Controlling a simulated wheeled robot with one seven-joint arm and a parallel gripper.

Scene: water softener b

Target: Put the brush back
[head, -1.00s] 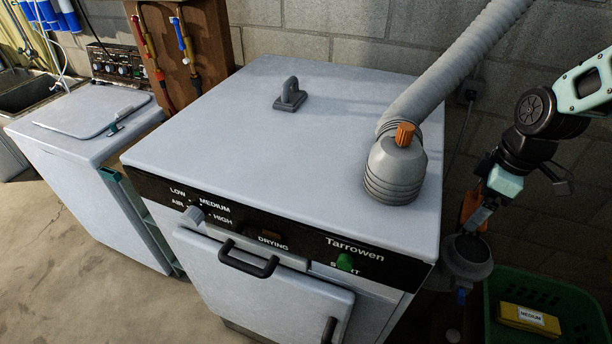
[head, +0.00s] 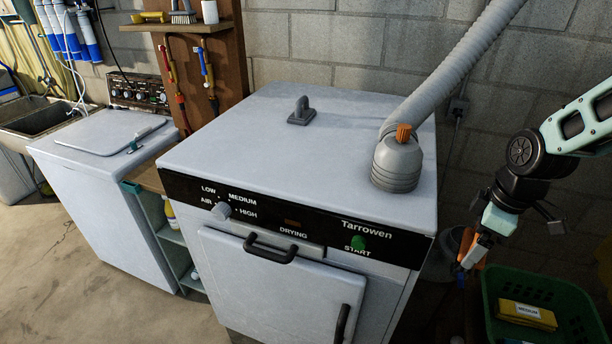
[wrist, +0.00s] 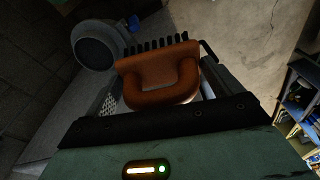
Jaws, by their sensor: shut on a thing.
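The brush (wrist: 158,82) has an orange-brown looped handle and a row of black bristles. In the wrist view it sits between the fingers of my gripper (wrist: 162,92), which is shut on it. The bristles point away from my palm. In the head view my gripper (head: 468,262) hangs low to the right of the dryer, with the orange brush (head: 477,248) partly hidden by it. The brush is held in the air, clear of the dryer top.
A wooden shelf (head: 180,27) at the upper left holds a grey-bristled brush, a yellow item and a white container. The dryer (head: 250,135) with its hose (head: 450,65) stands between. A green basket (head: 545,300) is below right. A grey round container (wrist: 95,45) is near the brush.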

